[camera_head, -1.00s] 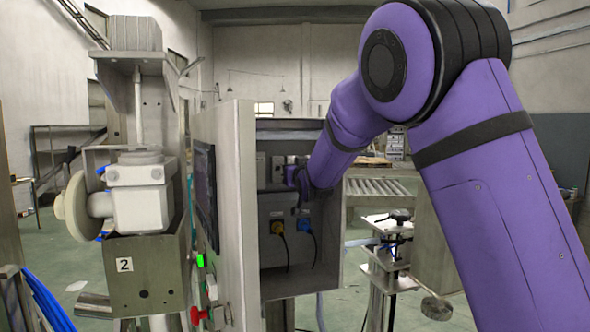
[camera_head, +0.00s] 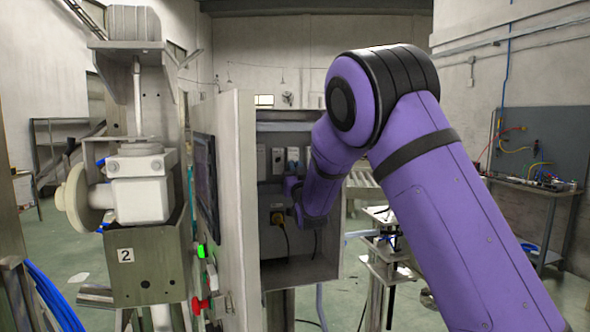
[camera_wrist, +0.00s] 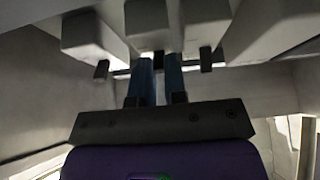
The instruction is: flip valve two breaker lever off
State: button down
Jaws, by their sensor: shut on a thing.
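The open control cabinet (camera_head: 299,270) stands in the middle of the head view, with a row of pale breakers (camera_head: 278,160) inside its upper part. My gripper (camera_wrist: 159,78) reaches up to the breakers in the wrist view. Its two dark blue fingers are shut on the small dark lever (camera_wrist: 158,60) of the middle breaker (camera_wrist: 150,22). The fingers hide much of that lever, and I cannot read any label on it. A left breaker (camera_wrist: 90,36) and a right breaker (camera_wrist: 205,22) each have a dark lever hanging below, apart from the fingers.
The cabinet door (camera_head: 240,200) stands open on the left, with green and red controls on its side. A valve unit (camera_head: 140,190) marked 2 is further left. A workbench (camera_head: 530,188) stands at the right.

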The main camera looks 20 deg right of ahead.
jog(key=c, duration=1.2)
grip_release()
jog(key=shift+o, duration=0.2)
jog(key=shift+f, duration=0.1)
jog(key=v, duration=1)
jog(key=shift+s+f, duration=0.2)
jog(key=shift+s, duration=0.1)
